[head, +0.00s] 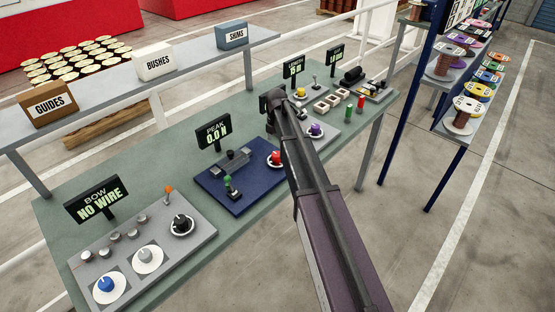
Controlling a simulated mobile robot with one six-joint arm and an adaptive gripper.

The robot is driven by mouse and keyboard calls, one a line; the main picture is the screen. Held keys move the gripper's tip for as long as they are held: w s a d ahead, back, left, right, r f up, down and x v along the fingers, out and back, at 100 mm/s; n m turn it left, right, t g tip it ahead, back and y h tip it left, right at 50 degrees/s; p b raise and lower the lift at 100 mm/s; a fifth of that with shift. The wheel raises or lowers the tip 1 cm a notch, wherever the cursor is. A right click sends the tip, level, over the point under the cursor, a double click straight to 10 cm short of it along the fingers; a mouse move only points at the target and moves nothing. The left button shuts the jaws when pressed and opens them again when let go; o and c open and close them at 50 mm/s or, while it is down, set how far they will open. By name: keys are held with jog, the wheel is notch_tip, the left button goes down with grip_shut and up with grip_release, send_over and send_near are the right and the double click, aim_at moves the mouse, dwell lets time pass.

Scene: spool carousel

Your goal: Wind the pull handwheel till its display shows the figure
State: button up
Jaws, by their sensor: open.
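The pull handwheel appears to be the red-knobbed wheel (275,158) at the right end of a dark blue plate (215,189) on the green bench. My arm passes close to its right side in the picture. A black display (212,134) behind the plate reads "PEAK 0.0 N". My gripper (268,122) is at the dark far end of my arm, beyond the red wheel in the picture. It is open and looks empty; its fingertips are small and hard to make out.
At left, a grey panel (196,243) bears knobs and an orange-tipped lever under a "NO WIRE" display (97,199). At right are a purple knob (316,129), pale blocks and red and green cylinders. A shelf (100,93) with labelled boxes runs behind; spool racks stand right.

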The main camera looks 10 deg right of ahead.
aim_at(277, 154)
jog(key=shift+f+b, duration=3.25)
jog(key=shift+f, duration=0.25)
jog(key=c, duration=1.1)
jog(key=shift+d, duration=0.15)
jog(key=shift+c, duration=0.2)
